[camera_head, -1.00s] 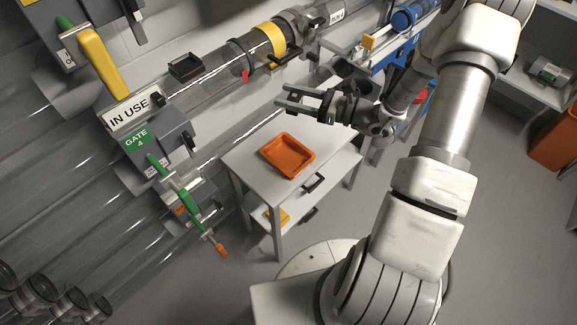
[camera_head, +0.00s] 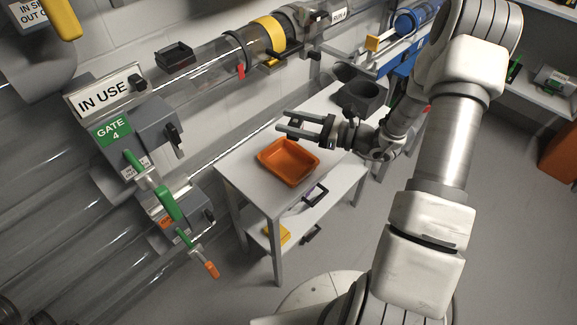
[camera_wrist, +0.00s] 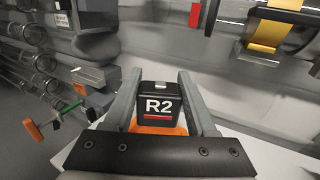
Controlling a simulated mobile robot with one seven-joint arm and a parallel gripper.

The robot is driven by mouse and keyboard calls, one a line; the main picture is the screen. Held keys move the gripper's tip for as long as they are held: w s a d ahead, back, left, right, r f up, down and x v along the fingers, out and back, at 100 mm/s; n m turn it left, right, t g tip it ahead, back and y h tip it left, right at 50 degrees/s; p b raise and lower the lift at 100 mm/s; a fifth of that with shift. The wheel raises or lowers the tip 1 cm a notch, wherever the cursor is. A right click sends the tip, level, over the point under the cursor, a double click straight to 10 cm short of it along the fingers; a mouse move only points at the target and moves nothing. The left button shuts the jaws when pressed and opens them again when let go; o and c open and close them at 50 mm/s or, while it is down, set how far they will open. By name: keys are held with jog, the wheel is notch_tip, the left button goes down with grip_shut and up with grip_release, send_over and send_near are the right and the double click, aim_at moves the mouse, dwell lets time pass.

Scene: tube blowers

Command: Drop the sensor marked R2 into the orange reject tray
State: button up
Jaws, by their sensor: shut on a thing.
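The R2 sensor (camera_wrist: 159,104) is a black block with white "R2" lettering and a red stripe, seen in the wrist view between my two fingers. My gripper (camera_head: 283,124) is shut on it; in the head view the sensor is hard to make out between the fingers. The orange reject tray (camera_head: 289,161) lies on the white table, looking empty in the head view. My gripper is above the tray's far side in that picture. In the wrist view part of the orange tray (camera_wrist: 176,130) shows behind and below the sensor, which hides much of it.
The white table (camera_head: 240,168) has a lower shelf with a yellow item (camera_head: 277,233). A dark grey holder (camera_head: 358,95) stands at the table's far right. Clear tubes and the Gate 4 unit (camera_head: 135,130) with green handles stand to the left.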

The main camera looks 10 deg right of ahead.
notch_tip(320, 180, down, 5)
jog(key=b, duration=0.3)
jog(key=shift+r, duration=0.1)
jog(key=o, duration=1.5)
jog(key=shift+c, duration=0.2)
jog(key=shift+d, duration=0.1)
jog(key=p+v, duration=0.3)
jog(key=v, duration=1.4)
jog(key=shift+d, duration=0.1)
